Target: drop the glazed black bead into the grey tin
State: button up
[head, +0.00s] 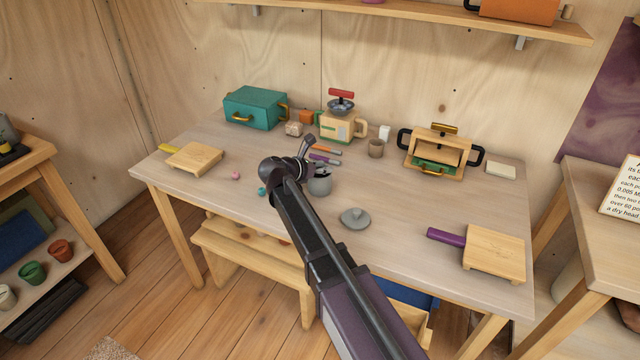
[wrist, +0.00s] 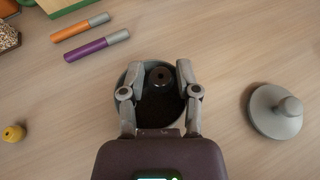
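The grey tin (head: 321,185) stands open on the table, partly hidden by my arm in the head view. In the wrist view its rim (wrist: 122,78) shows around a dark inside. The glazed black bead (wrist: 160,77) shows within the tin's outline, between my fingers. My gripper (wrist: 159,68) is over the tin with its fingers apart, and a gap shows on each side of the bead. I cannot tell how deep the bead lies. The grey lid (head: 355,218) with its knob lies beside the tin; it also shows in the wrist view (wrist: 275,111).
A pink bead (head: 235,175) and a teal bead (head: 262,191) lie left of my arm; a yellow bead (wrist: 14,133) shows in the wrist view. Orange (wrist: 80,27) and purple (wrist: 97,46) pens lie behind the tin. A purple-handled board (head: 493,250) is at right.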

jog(key=shift+o, duration=1)
